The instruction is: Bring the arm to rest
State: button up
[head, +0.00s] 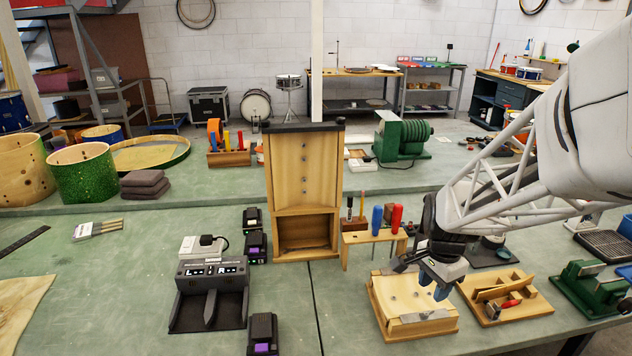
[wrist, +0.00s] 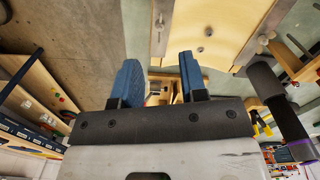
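My gripper (head: 433,284) is at the right of the bench in the head view, pointing down at a light wooden block board (head: 388,312). It looks just over the board's right part; I cannot tell the exact height. In the wrist view my gripper (wrist: 158,68) has two blue fingers standing apart, with nothing held between them. A pale curved wooden panel with screws (wrist: 207,32) shows beyond the fingers. My arm comes in from the upper right of the head view.
A wooden stand (head: 345,238) with red and blue-handled tools is left of my gripper. A wooden fixture (head: 507,308) and a green vise-like device (head: 592,287) are right of it. A tall wooden cabinet (head: 303,180) and a black two-slot unit (head: 211,290) stand further left. Bench is clear around (head: 120,290).

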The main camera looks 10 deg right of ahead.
jog(key=s+a+r+n+t, duration=0.2)
jog(key=s+a+r+n, duration=1)
jog(key=s+a+n, duration=0.2)
jog(key=shift+s+r+t, duration=0.3)
jog(key=shift+s, duration=0.4)
